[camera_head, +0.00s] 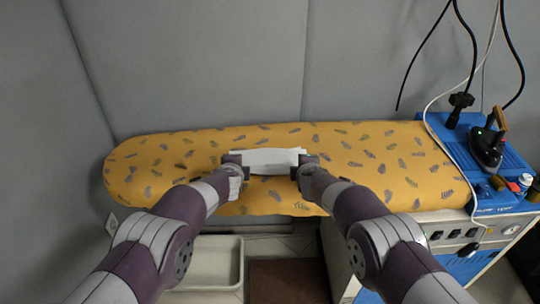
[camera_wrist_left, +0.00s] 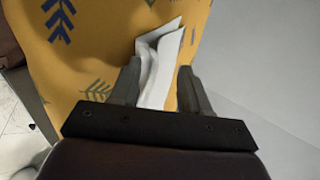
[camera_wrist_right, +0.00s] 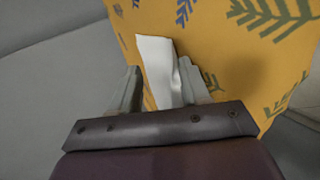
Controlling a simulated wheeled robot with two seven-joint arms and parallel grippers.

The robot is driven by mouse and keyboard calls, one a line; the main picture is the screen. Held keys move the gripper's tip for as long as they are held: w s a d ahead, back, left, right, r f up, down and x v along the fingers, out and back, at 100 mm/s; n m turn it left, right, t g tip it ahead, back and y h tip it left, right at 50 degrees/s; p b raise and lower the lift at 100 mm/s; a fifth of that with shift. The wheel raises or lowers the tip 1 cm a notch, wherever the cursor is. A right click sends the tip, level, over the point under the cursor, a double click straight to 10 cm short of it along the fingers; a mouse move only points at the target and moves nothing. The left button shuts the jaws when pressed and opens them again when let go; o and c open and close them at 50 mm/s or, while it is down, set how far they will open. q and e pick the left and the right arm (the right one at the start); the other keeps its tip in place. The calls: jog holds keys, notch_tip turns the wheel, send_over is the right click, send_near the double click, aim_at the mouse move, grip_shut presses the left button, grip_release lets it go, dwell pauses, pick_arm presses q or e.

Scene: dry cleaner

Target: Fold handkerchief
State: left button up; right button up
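The white handkerchief (camera_head: 270,158) is a narrow, layered strip on the yellow patterned ironing board, running left to right. My left gripper (camera_head: 242,171) is at its left end and my right gripper (camera_head: 298,171) is at its right end. In the left wrist view, the handkerchief (camera_wrist_left: 158,75) shows loose layers between two fingers that stand apart. In the right wrist view, the handkerchief (camera_wrist_right: 158,68) also lies between two spread fingers. Both grippers look open around the cloth ends. Parts of the ends are hidden behind the fingers.
The ironing board (camera_head: 390,165) is otherwise bare on both sides of the cloth. An iron (camera_head: 488,143) stands on a blue unit (camera_head: 455,135) at the right, with hanging cables. A grey wall rises behind the board. A pale tray (camera_head: 210,262) is below the front edge.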

pick_arm(q)
jog(key=r, duration=0.1)
jog(key=s+r, duration=0.1)
jog(key=r, duration=0.1)
pick_arm(e)
jog(key=r, duration=0.1)
jog(key=s+r, duration=0.1)
jog(key=r, duration=0.1)
pick_arm(q)
jog(key=s+r, duration=0.5)
jog(key=r, duration=0.1)
pick_arm(e)
jog(key=s+r, duration=0.5)
jog(key=r, duration=0.1)
